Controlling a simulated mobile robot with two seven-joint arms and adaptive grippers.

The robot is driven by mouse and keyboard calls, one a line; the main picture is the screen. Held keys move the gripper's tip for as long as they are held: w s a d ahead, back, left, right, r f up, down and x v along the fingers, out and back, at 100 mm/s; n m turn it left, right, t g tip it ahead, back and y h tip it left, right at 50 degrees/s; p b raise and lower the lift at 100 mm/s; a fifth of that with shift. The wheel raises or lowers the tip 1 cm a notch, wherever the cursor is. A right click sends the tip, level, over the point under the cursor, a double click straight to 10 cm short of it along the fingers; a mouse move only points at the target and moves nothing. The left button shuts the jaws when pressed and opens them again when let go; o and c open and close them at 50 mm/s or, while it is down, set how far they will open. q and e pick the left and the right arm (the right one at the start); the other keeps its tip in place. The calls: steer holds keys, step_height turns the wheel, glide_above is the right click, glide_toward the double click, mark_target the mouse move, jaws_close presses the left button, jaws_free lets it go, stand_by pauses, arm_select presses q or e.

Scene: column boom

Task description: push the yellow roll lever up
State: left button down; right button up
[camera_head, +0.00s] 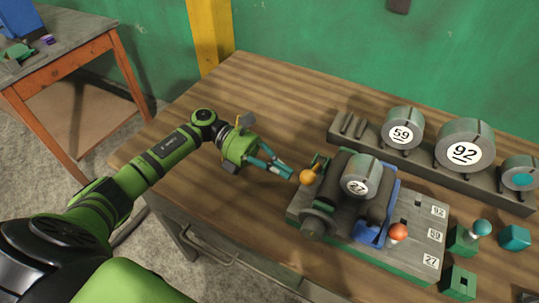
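The yellow roll lever, with its orange-yellow ball knob (307,177), stands at the left end of a dark roll device (325,205) on a grey-green base. My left gripper (290,174) is just left of the knob, its teal fingers pointing at it with the tips together. Nothing shows between the fingers. A small gap seems to separate the tips from the knob, but contact is hard to tell. The lever's stem is mostly hidden beneath the knob. My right gripper is not in view.
A grey weight marked 27 (361,177) rests on the device. A red-orange knob (398,231) stands on its right side. Behind is a rack (349,126) with weights marked 59 (402,130) and 92 (464,147). Teal-green pieces (515,238) are at right. The table's left part is clear.

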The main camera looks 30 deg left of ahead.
mark_target(314, 171)
arm_select(q)
steer(key=d, duration=0.1)
steer(key=d+p, duration=0.1)
steer(key=d, duration=0.1)
steer(key=shift+s+d+f, duration=0.1)
steer(key=shift+s+d, duration=0.15)
steer(key=shift+d, duration=0.15)
steer(key=shift+d+f, duration=0.15)
steer(key=shift+d, duration=0.2)
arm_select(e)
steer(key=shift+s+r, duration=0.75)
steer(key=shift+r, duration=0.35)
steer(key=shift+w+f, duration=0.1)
arm_select(q)
steer(key=shift+w+r+n, duration=0.1)
steer(key=shift+r+n, duration=0.15)
steer(key=shift+n, duration=0.15)
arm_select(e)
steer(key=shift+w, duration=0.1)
